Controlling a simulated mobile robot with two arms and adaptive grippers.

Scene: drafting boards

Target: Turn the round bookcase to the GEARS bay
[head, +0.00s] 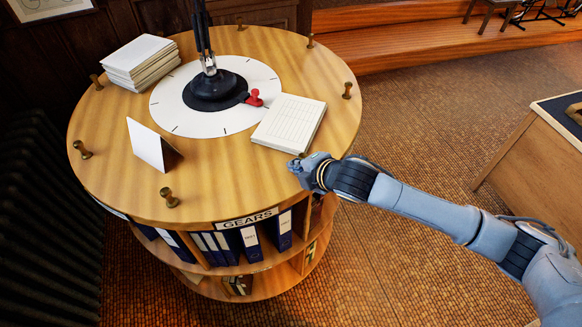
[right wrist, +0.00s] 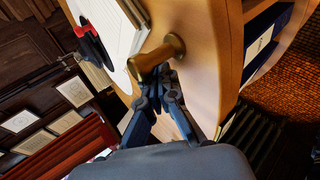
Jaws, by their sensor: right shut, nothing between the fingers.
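The round bookcase (head: 215,190) has a wooden top with several brass knobs around its edge. Its GEARS label (head: 248,217) is on the front rim, a little right of centre, above a bay of blue binders (head: 222,243). On top is a white dial (head: 180,120) with a red pointer (head: 254,98) on its right side. My right gripper (head: 303,166) is at the right front edge of the top. In the right wrist view its fingers (right wrist: 160,82) are shut and empty, right beside a brass knob (right wrist: 155,62); I cannot tell whether they touch it. My left gripper is not in view.
A paper stack (head: 140,62), a folded white card (head: 150,145) and a pad (head: 290,122) lie on the top. A black lamp base (head: 215,90) stands at the dial's middle. A dark radiator (head: 45,220) is at left, a desk (head: 540,140) at right. Open floor lies between.

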